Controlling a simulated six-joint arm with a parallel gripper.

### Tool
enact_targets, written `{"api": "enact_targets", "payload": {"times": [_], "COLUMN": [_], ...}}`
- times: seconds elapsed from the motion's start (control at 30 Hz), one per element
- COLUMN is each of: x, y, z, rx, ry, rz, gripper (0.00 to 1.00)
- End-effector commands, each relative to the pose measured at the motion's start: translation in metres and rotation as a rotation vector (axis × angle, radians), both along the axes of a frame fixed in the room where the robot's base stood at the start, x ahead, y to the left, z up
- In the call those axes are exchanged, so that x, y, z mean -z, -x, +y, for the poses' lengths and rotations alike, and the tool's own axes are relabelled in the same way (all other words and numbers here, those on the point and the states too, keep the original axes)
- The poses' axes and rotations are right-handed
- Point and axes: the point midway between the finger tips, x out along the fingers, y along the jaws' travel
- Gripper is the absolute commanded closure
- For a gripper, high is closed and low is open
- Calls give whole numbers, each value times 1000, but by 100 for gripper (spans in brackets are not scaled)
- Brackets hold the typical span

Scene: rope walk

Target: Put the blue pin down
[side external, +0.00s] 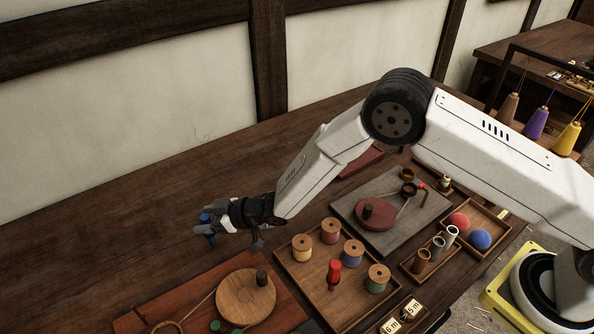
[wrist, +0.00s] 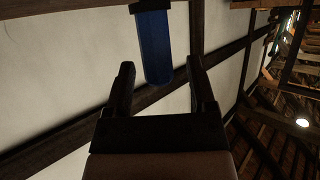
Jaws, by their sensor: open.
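The blue pin (side external: 208,238) is at the left, at the tip of my gripper (side external: 222,226), and looks roughly upright in the side view. Part of it is hidden by the fingers there, and I cannot tell whether its foot touches the table. In the wrist view the blue pin (wrist: 153,50) reaches in between the two open fingers (wrist: 160,68), with a gap visible on each side. My gripper lies nearly level, pointing left.
A tray (side external: 290,272) with several thread spools and a red pin (side external: 333,272) is right of my gripper. A reddish board (side external: 150,322) with a round wooden disc (side external: 246,298) lies in front. The dark table (side external: 90,260) is clear at left.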

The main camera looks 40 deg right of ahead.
Motion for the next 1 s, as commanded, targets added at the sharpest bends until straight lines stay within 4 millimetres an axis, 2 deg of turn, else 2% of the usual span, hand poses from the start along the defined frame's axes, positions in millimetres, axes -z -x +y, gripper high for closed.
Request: {"api": "enact_targets", "payload": {"times": [0.7,1.0], "x": [-32,-39], "y": [49,62], "z": [-49,-63], "rx": [1,1], "ry": [-3,-2], "rz": [-2,-2], "gripper": [29,29]}}
